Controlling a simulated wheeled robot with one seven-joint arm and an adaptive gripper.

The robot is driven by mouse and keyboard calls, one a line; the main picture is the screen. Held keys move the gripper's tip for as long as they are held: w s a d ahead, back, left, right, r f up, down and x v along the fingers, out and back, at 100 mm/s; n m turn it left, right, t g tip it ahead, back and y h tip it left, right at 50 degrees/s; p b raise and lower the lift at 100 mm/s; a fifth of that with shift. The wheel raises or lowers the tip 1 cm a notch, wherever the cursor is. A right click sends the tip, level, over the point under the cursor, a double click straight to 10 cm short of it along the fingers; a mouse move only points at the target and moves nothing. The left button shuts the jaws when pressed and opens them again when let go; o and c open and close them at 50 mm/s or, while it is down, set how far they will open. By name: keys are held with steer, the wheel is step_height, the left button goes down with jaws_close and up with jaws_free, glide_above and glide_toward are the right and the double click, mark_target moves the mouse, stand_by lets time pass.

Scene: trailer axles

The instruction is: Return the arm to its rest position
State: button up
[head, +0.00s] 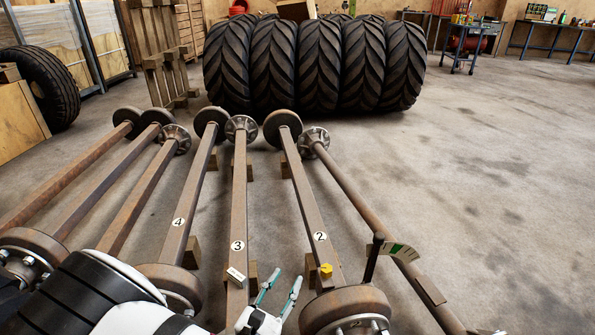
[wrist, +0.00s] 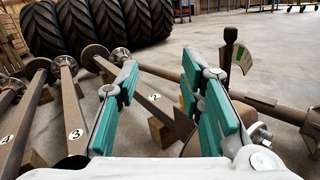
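My gripper (head: 280,290) shows at the bottom of the head view, over the axles between those marked 3 and 2. In the wrist view its two teal-padded fingers (wrist: 162,95) stand apart with nothing between them, so it is open and empty. My white and black arm comes in from the lower left of the head view. The axle marked 2 (head: 306,200) lies just right of the gripper, with a small yellow piece (head: 326,270) on it. The axle marked 3 (head: 238,205) lies beneath and left of the gripper.
Axle 4 (head: 187,205) and several others lie left on wooden blocks. The rightmost axle (head: 355,197) has a dark upright piece with a green-white tag (head: 398,250). Large tyres (head: 315,65) stand behind. The floor (head: 500,190) at right is clear.

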steer(key=d+r+m+g+h, duration=0.6)
steer(key=d+r+m+g, duration=0.2)
steer(key=d+r+m, duration=0.3)
steer(key=s+d+r+m+g+y, duration=0.1)
steer(key=s+d+r+m+g, duration=0.6)
steer(key=d+r+g, duration=0.3)
steer(key=s+d+r+m+g+y, duration=0.1)
steer(key=s+d+r+m+y, duration=0.15)
steer(key=s, duration=0.25)
steer(key=s+d+r+m+g+y, duration=0.1)
steer(key=s+d+r+m+y, duration=0.1)
steer(key=s+d+m+y, duration=0.3)
steer(key=s+a+r+m+t+y, duration=0.2)
steer(key=s+a+m+t+y, duration=0.3)
steer(key=s, duration=0.6)
step_height(320, 180, up, 39)
steer(key=n+t+p, duration=0.1)
steer(key=t+p, duration=0.1)
steer(key=p, duration=3.5)
steer(key=shift+a, duration=0.4)
steer(key=shift+w, duration=0.1)
